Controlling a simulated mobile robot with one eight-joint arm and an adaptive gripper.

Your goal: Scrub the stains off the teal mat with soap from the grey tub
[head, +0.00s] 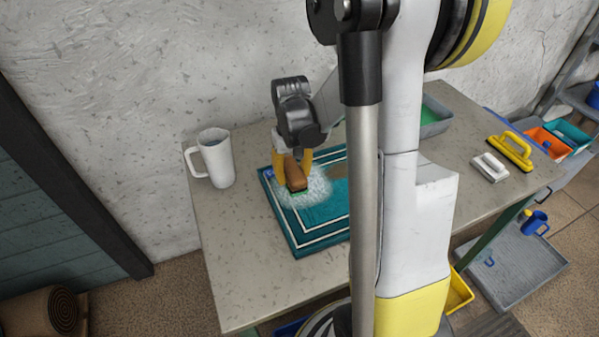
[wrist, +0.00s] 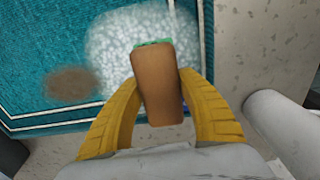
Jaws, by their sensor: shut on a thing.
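The teal mat (head: 287,229) with white border lines lies on the table. My gripper (head: 292,177) has its yellow fingers shut on a brown brush (head: 297,174) with green bristles. The brush is over a patch of white foam (head: 318,191) on the mat's left part; I cannot tell if the bristles touch it. In the wrist view the brush (wrist: 158,85) sits between both fingers, with foam (wrist: 110,45) around its far end. A brown stain (wrist: 71,84) shows beside the foam. The grey tub (head: 435,118) with green soap stands at the back, partly hidden by my arm.
A white mug (head: 214,158) stands left of the mat. The table's front left (head: 240,285) is bare. My arm and column hide the mat's right part.

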